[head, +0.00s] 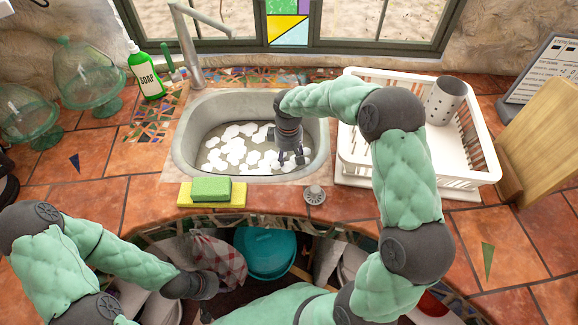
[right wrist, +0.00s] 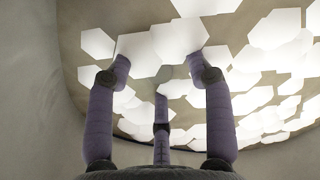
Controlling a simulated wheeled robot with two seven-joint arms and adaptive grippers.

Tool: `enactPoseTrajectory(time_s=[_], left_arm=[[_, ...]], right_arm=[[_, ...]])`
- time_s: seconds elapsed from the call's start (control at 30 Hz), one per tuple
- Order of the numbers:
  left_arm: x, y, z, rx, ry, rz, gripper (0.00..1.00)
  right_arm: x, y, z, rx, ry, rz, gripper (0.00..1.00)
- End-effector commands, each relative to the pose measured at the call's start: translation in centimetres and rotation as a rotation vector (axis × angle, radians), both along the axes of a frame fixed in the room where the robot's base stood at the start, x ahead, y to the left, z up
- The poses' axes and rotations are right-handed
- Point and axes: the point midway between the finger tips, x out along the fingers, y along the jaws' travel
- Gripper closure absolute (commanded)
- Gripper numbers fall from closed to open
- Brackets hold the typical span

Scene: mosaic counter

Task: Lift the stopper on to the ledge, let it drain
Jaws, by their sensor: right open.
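A small round grey piece with a pale knob on top, which looks like the stopper (head: 315,194), sits on the front ledge of the counter, just right of centre. The sink (head: 178,150) holds greyish water with white foam patches (head: 232,150); its drain cannot be seen. My right gripper (head: 292,160) points down into the sink at its right side. Its fingers are spread and empty; the right wrist view shows them (right wrist: 160,70) over the foam. My left gripper (head: 208,284) is low at the front, by a checked cloth; its fingers are not clear.
A green and yellow sponge (head: 211,189) lies on the front ledge, left of the stopper. A white dish rack (head: 460,183) with a grey cup (head: 445,100) stands right of the sink. A soap bottle (head: 147,72) and faucet (head: 188,45) are behind left.

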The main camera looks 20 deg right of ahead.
Motion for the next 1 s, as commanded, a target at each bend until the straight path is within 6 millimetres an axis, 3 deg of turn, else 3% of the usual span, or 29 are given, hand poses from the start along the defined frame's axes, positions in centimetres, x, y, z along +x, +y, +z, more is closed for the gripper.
enactPoseTrajectory(time_s=[0.07,0.3,0.5,0.83,1.0], left_arm=[[0.0,0.0,-0.5,0.0,0.0,0.0,0.6],[0.0,0.0,-0.4,0.0,0.0,0.0,0.6],[0.0,0.0,-0.4,0.0,0.0,0.0,0.6],[0.0,0.0,-0.3,0.0,0.0,0.0,0.6],[0.0,0.0,0.6,0.0,0.0,0.0,0.6]], right_arm=[[0.0,-0.1,-0.9,0.0,-0.002,-0.001,0.47],[0.1,0.0,-0.9,0.0,-0.002,-0.001,0.47],[0.1,0.0,-0.9,0.0,-0.002,0.0,1.0],[0.1,0.0,-0.7,0.0,-0.002,0.0,1.0],[0.1,0.0,1.3,0.0,-0.004,0.0,1.0]])
